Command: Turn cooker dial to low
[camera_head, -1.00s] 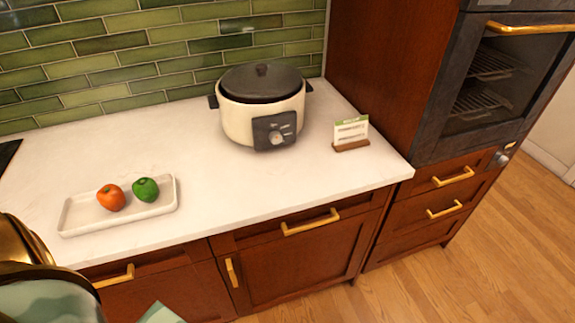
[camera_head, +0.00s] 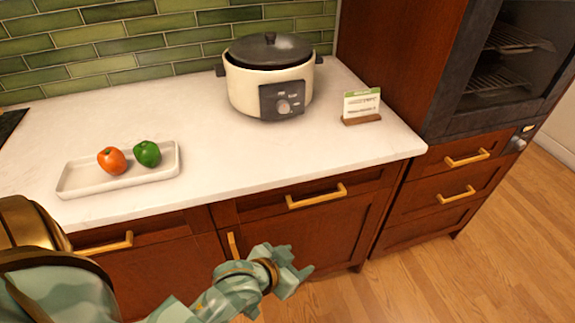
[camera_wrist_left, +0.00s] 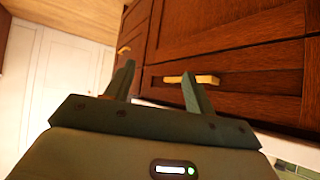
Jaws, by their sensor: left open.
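A cream slow cooker (camera_head: 243,92) with a dark lid stands at the back of the white counter. Its dial (camera_head: 284,106) is on a dark panel at its front right; the setting marks are too small to read. My left gripper (camera_head: 298,268) is low in front of the cabinet doors, below the counter edge and well short of the cooker. In the left wrist view the gripper (camera_wrist_left: 160,88) shows its two fingers apart with nothing between them. My right gripper is not in view.
A white tray (camera_head: 75,183) holds an orange-red vegetable (camera_head: 112,160) and a green pepper (camera_head: 147,153). A small card on a wooden stand (camera_head: 362,105) is right of the cooker. The counter (camera_head: 225,150) in front of the cooker is clear. Drawer handles (camera_head: 316,196) stick out below.

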